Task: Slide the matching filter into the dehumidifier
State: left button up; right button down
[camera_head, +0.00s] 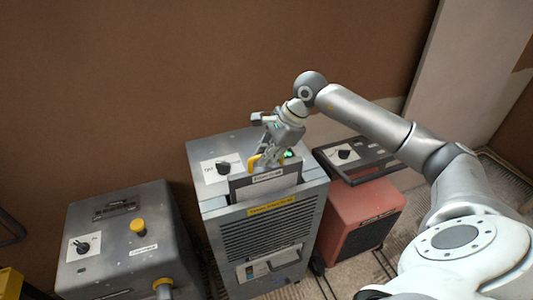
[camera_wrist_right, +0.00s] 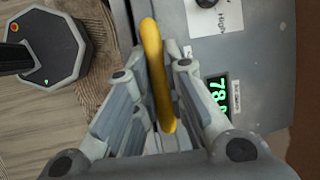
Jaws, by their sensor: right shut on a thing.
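The dehumidifier (camera_head: 265,235) is a grey cabinet with a louvred front and a yellow label, standing in the middle of the head view. My right gripper (camera_head: 268,158) is over its top and shut on a yellow handle. In the right wrist view the handle (camera_wrist_right: 156,75) runs between the two fingers (camera_wrist_right: 155,110). A dark-framed panel (camera_head: 238,194) with a pale label stands upright at the cabinet's top front, just below the handle. I take it as the filter; its lower part is hidden, so its depth in the slot cannot be told. My left gripper is out of view.
A dial (camera_head: 223,167) and a green-lit display (camera_wrist_right: 217,94) are on the dehumidifier's top. A grey machine with a yellow knob (camera_head: 137,225) stands at left, and a red unit (camera_head: 362,222) close at right. A brown wall is behind.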

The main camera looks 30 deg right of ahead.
aim_at(267, 177)
jog(key=shift+f+b, duration=3.1)
jog(key=shift+f, duration=0.7)
jog(key=shift+f+b, duration=0.55)
jog(key=shift+b, duration=0.1)
jog(key=c, duration=1.4)
grip_release()
jog(key=shift+r, duration=0.1)
jog(key=v, duration=1.2)
jog(key=shift+s, duration=0.1)
